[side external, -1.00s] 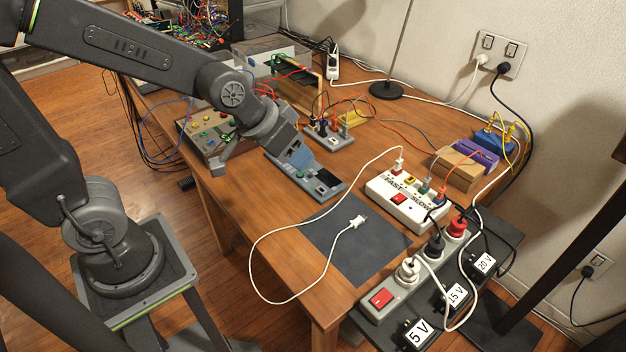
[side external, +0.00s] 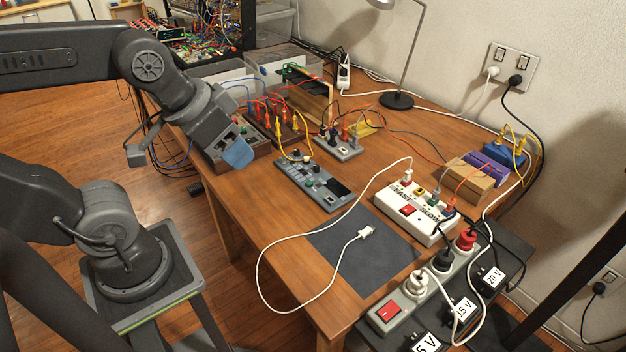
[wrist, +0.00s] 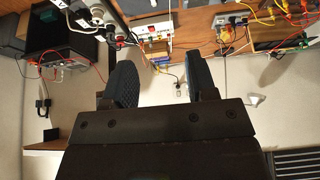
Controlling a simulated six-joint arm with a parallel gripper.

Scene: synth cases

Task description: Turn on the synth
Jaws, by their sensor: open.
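A slim grey-blue synth-like device (side external: 322,188) with knobs and a dark panel lies on the table; a yellow cable rises from its far end. I cannot tell whether it is powered. My gripper (side external: 237,154), with blue fingertips, is left of it and apart from it, in front of a knobbed box. In the wrist view my gripper (wrist: 160,82) is open with nothing between the fingers. A loose white cable end (side external: 366,232) lies on the dark mat (side external: 350,262). A power strip (side external: 398,308) with a red switch (side external: 389,310) holds several plugs.
A white box (side external: 421,212) marked FAST and SLOW has a red switch and cables. Adapters labelled 15 V (side external: 461,308) and 20 V (side external: 494,277) lie beside the strip. A lamp (side external: 397,101) stands at the back. Cables cross the table; the front middle is mostly clear.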

